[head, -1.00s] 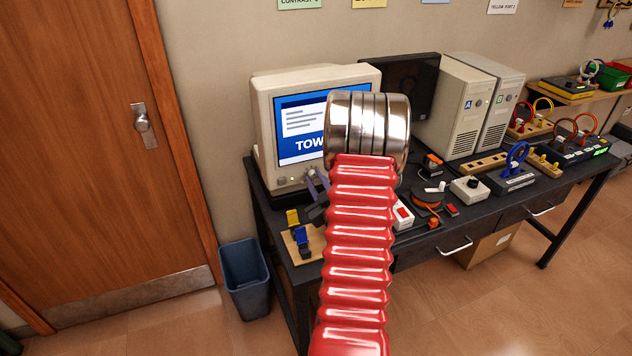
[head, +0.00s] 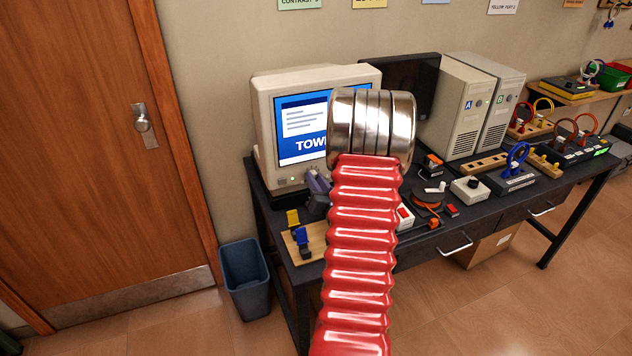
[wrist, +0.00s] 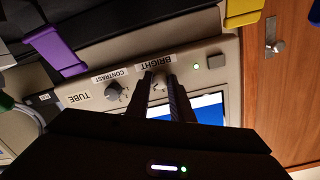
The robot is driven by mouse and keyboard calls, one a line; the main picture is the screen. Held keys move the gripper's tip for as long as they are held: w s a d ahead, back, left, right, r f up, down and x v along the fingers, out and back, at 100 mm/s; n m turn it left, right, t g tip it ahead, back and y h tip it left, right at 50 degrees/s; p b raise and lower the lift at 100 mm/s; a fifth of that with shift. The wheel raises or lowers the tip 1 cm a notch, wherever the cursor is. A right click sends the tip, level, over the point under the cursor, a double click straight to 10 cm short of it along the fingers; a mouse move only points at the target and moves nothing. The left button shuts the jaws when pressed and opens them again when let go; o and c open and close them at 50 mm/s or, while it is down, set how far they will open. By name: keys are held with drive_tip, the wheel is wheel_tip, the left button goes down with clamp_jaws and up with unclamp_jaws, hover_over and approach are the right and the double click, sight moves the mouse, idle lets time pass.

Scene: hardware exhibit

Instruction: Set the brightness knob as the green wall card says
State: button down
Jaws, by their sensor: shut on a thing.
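The beige monitor (head: 265,120) stands at the left end of the dark desk. My gripper (wrist: 159,82) is shut on this knob, one dark finger on each side. The fingers hide most of the knob, and I cannot read its setting. The contrast knob (wrist: 113,91) is beside it, apart from the fingers. The green wall card (head: 300,4) is cut by the top edge; its lower line reads CONTRAST with an unclear figure.
A small green light (wrist: 196,67) and a square button (wrist: 215,60) are beside the brightness knob. A wooden board with yellow and blue pieces (head: 300,240) lies at the desk's front left. A blue bin (head: 245,275) stands on the floor. My red arm covers part of the desk.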

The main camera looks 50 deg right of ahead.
drive_tip(key=shift+f+m, duration=0.15)
drive_tip(key=shift+m, duration=1.45)
drive_tip(key=c, duration=1.6)
unclamp_jaws()
drive_tip(key=shift+o, duration=0.2)
drive_tip(key=shift+s, duration=0.15)
drive_tip(key=v, duration=1.3)
drive_tip(key=shift+s+a, duration=0.15)
drive_tip(key=shift+s, duration=0.15)
drive_tip(key=shift+w, duration=0.1)
